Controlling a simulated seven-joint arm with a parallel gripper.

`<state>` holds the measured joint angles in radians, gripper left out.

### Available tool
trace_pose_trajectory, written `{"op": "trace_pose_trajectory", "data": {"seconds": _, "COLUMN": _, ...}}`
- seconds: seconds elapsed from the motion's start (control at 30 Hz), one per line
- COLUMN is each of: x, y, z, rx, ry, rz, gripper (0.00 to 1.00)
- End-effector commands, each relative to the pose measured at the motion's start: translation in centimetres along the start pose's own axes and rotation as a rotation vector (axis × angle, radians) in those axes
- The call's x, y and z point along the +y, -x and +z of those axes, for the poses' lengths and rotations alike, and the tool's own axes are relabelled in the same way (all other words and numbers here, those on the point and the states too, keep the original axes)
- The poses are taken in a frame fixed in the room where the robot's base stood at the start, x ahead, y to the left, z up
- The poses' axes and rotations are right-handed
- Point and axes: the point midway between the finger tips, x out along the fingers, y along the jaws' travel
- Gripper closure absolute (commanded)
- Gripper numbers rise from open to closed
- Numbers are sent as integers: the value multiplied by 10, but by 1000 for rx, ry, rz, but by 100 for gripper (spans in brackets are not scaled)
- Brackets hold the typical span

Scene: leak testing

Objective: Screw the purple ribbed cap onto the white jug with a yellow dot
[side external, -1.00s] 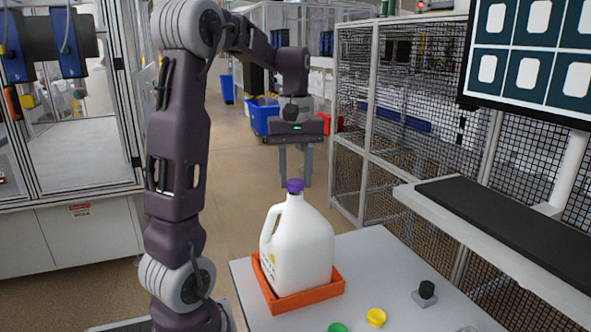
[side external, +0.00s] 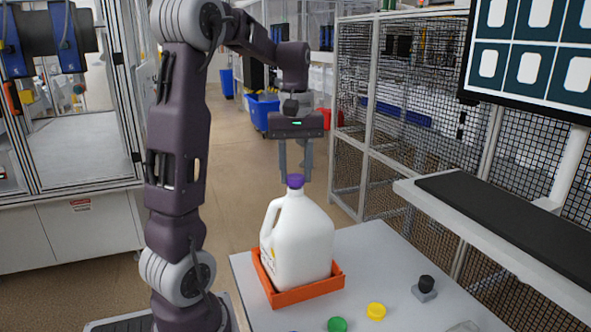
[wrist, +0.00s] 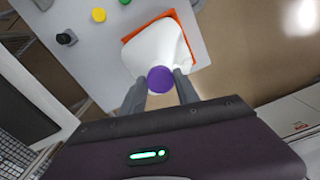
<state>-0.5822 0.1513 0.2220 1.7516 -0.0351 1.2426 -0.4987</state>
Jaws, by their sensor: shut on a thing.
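The white jug (side external: 303,245) stands upright in the orange tray (side external: 309,295), its handle to the left in the side view. Part of a yellow mark (side external: 267,253) shows low on its left side. The purple cap (side external: 295,181) sits level at the top of the jug's neck; whether its thread is engaged I cannot tell. My gripper (side external: 295,178) points straight down over the jug, its fingers shut on the cap from two sides. In the wrist view the cap (wrist: 160,80) lies between the fingertips, with the jug (wrist: 158,47) below it. The cap hides the jug's mouth.
On the grey table (side external: 365,250) lie a green cap (side external: 337,325) and a yellow cap (side external: 376,311), beside a small block with a black knob (side external: 425,287). A shelf with a black mat (side external: 510,225) and a monitor (side external: 530,50) stand to the right.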

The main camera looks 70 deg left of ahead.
Motion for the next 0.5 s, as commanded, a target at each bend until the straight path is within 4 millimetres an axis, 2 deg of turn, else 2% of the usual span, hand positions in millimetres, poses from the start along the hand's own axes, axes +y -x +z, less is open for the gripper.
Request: {"op": "trace_pose_trajectory", "data": {"seconds": 0.5, "x": 0, "y": -16, "z": 0, "rx": 0, "ry": 0, "rz": 0, "gripper": 99}}
